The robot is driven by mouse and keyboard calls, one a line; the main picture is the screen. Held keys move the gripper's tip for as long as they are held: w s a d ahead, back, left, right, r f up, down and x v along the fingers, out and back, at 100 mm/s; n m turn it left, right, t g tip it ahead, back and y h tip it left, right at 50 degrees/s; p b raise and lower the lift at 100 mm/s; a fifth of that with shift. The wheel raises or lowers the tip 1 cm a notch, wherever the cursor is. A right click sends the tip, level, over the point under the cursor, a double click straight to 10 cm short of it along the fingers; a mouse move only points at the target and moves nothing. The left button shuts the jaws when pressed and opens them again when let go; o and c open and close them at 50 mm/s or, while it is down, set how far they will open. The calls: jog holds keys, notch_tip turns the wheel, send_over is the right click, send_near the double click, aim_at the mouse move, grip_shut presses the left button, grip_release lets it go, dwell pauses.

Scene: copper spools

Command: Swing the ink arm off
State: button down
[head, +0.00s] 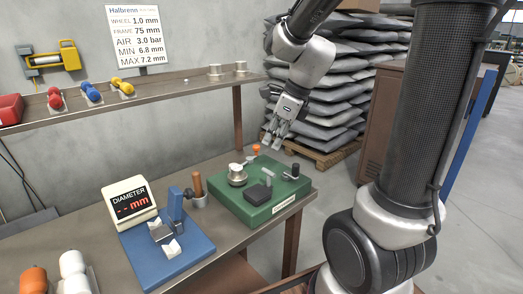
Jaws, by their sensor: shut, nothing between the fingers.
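A green base unit (256,213) sits at the right end of the workbench. On it stand a round metal piece (237,175), a dark block with a grey upright lever (266,182), and a black-topped post (291,174). A small orange knob (256,149) shows at its back, close to the round piece. Which of these parts is the ink arm I cannot tell for sure. My gripper (274,142) points down above the back of the green unit, right of the orange knob. It is shut and empty, and appears clear of the parts.
A blue gauge stand (190,252) with a diameter display (130,203) stands left of the green unit. A wooden-handled tool (198,188) stands between them. A shelf (150,97) with coloured spools runs behind. Stacked grey sacks (330,90) are beyond the bench.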

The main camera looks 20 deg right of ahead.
jog(key=shift+f, duration=0.15)
jog(key=x, duration=1)
jog(key=shift+f, duration=0.1)
jog(key=shift+w+a, duration=0.9)
jog(key=shift+a, duration=0.15)
jog(key=shift+w+a, duration=0.45)
jog(key=shift+w+a, duration=0.55)
jog(key=shift+a, duration=0.4)
jog(key=shift+r, duration=0.25)
